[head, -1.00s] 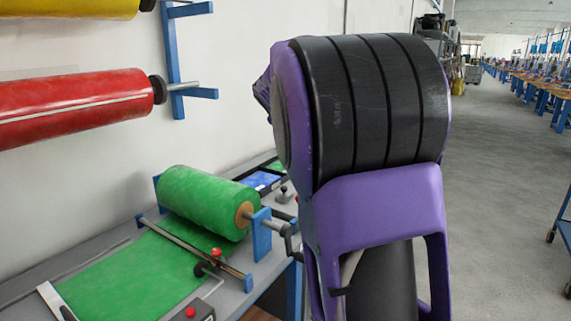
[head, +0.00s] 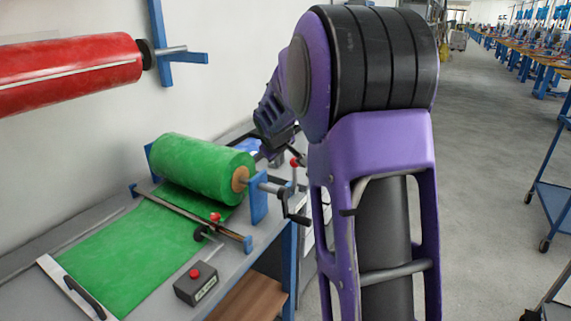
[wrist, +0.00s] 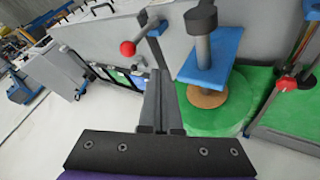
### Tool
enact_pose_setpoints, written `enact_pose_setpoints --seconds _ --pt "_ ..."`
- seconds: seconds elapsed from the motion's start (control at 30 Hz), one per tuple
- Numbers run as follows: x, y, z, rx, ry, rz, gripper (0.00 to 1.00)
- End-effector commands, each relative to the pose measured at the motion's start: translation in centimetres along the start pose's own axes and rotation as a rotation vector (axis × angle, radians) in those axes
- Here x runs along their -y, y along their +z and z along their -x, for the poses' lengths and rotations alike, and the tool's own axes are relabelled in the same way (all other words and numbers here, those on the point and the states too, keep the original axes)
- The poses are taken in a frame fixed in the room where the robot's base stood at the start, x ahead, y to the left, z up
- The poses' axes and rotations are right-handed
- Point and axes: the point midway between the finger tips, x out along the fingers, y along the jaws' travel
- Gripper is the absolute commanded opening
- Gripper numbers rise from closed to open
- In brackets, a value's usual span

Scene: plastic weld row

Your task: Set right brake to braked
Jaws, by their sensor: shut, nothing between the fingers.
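The right brake appears to be the lever with a red ball knob (head: 293,162) beside the blue bracket at the right end of the green roll (head: 203,168). In the wrist view its red knob (wrist: 127,48) is left of and slightly beyond my fingertips, with the rod running up and right. My gripper (wrist: 159,73) is shut and empty, close to the lever; I cannot tell whether it touches. In the head view my gripper is beside the roll's far right end, its fingertips hard to make out.
A crank handle (head: 298,218) sticks out right of the blue bracket (head: 258,200). A second red knob (head: 215,217) sits on the cross bar. A box with a red button (head: 196,284) is at the bench front. A red roll (head: 70,72) hangs above. Open floor lies to the right.

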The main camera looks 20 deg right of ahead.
Motion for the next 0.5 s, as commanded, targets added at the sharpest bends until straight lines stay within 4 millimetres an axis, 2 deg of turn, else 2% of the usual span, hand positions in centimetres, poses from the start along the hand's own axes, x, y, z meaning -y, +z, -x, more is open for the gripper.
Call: enact_pose_setpoints --seconds 0.17,0.5 --pt "0.1 0.2 -2.9 0.003 -0.001 0.001 0.0" --pt "0.0 0.2 -10.2 0.003 0.0 0.001 0.0"
